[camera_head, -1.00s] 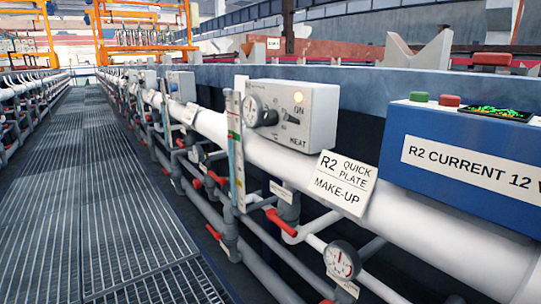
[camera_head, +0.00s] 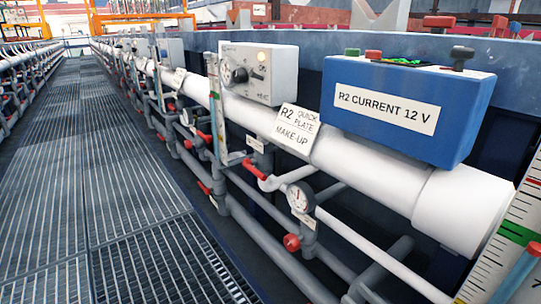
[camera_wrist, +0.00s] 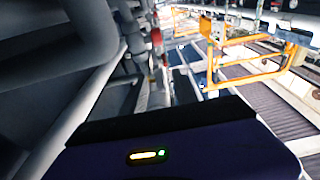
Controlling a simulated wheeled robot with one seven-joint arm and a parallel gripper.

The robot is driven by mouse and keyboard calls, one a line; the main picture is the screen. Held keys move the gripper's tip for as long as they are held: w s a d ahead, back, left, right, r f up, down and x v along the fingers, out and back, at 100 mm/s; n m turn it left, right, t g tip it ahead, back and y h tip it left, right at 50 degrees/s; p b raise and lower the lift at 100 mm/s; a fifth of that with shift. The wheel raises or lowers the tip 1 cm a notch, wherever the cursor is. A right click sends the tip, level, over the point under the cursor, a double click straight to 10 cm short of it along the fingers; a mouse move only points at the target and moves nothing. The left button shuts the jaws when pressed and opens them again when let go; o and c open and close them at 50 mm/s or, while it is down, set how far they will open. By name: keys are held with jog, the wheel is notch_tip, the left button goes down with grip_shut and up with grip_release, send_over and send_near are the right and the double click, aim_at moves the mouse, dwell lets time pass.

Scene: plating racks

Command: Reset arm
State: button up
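In the wrist view, a dark purple-blue housing (camera_wrist: 190,153) with a black edge and a small lit yellow-green indicator fills the bottom; it looks like part of my own wrist or gripper. No fingertips show in it, so I cannot tell whether my gripper is open or shut, and I see nothing held. My arm and gripper do not show in the head view. The wrist view looks tilted, with grey pipework at left and an orange frame (camera_wrist: 262,62) at right.
A grated walkway (camera_head: 75,190) runs clear along the left. To its right are a white pipe (camera_head: 385,180), red-handled valves, a gauge (camera_head: 300,197), a grey control box (camera_head: 258,72), a blue current box (camera_head: 408,108) and an R2 sign (camera_head: 297,130). A graduated scale (camera_head: 510,235) stands close at right.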

jog(key=s+d+f+m+h, duration=0.2)
jog(key=d+f+m+h, duration=0.3)
jog(key=d+m+h, duration=0.3)
jog(key=s+m+h, duration=0.2)
jog(key=s+h, duration=0.2)
jog(key=s, duration=0.6)
jog(key=s+a+r+n+p, duration=0.1)
jog(key=s+a+r, duration=0.15)
jog(key=s, duration=0.55)
jog(key=s+a+r+n+g, duration=0.1)
jog(key=s+a+r, duration=0.15)
jog(key=s, duration=0.55)
jog(key=s+a+r+n+p, duration=0.15)
jog(key=s+r, duration=0.25)
jog(key=s, duration=0.5)
notch_tip(320, 180, up, 38)
jog(key=p, duration=3.7)
jog(key=shift+w+a+m, duration=0.3)
jog(key=shift+m, duration=0.15)
